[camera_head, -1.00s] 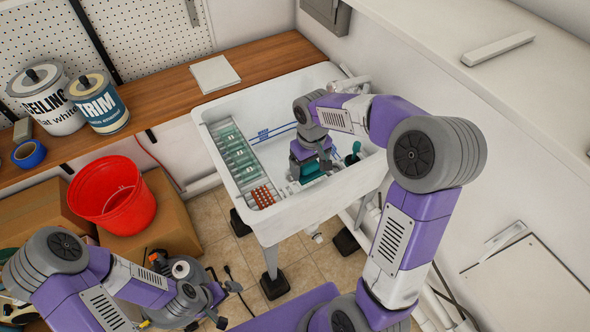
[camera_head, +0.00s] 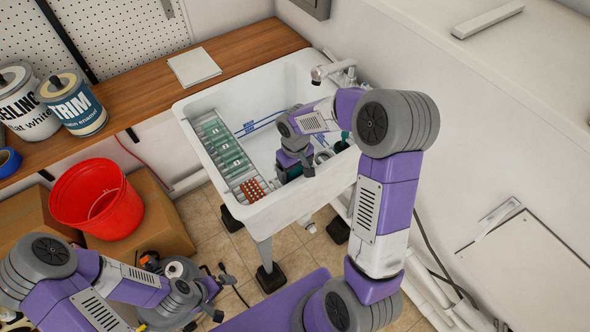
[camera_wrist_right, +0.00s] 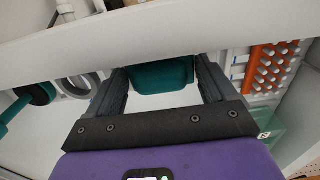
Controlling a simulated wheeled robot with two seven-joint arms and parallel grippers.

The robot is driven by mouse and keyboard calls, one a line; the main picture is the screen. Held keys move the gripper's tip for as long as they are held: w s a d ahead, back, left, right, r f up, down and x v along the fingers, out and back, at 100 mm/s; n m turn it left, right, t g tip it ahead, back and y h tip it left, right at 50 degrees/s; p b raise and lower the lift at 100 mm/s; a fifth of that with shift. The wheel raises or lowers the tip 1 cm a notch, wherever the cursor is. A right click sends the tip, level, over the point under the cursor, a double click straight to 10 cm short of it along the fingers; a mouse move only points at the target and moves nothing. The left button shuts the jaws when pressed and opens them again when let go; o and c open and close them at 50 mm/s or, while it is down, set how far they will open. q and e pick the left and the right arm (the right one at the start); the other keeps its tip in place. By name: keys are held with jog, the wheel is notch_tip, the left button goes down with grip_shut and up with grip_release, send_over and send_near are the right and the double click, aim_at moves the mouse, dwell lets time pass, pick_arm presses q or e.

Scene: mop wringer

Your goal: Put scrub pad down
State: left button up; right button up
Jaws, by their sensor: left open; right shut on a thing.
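My right gripper (camera_head: 293,170) is inside the white sink (camera_head: 268,93), close to its near wall. In the right wrist view, the right gripper (camera_wrist_right: 160,82) is shut on a teal block, which I take as the scrub pad (camera_wrist_right: 162,75). Its upper edge is cut off by a white band, apparently the sink's wall or rim. In the head view the pad is mostly hidden by the gripper. Whether it touches the sink floor I cannot tell. My left gripper (camera_head: 222,298) is open and empty at lower left, outside the sink.
A rack with teal pieces (camera_head: 224,150) lines the sink's left side, with an orange-red studded piece (camera_head: 253,190) at its near end. A teal round-headed tool (camera_wrist_right: 36,94) and a grey ring (camera_wrist_right: 76,86) lie in the sink. A faucet (camera_head: 334,70) stands behind. A red bucket (camera_head: 97,200) is left.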

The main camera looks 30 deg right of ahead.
jog(key=shift+r, duration=0.1)
jog(key=o, duration=0.9)
jog(key=shift+f, duration=0.2)
jog(key=shift+c, duration=0.2)
jog(key=shift+r, duration=0.1)
jog(key=shift+r, duration=0.35)
notch_tip(320, 180, up, 12)
jog(key=p, duration=0.2)
jog(key=shift+f, duration=0.25)
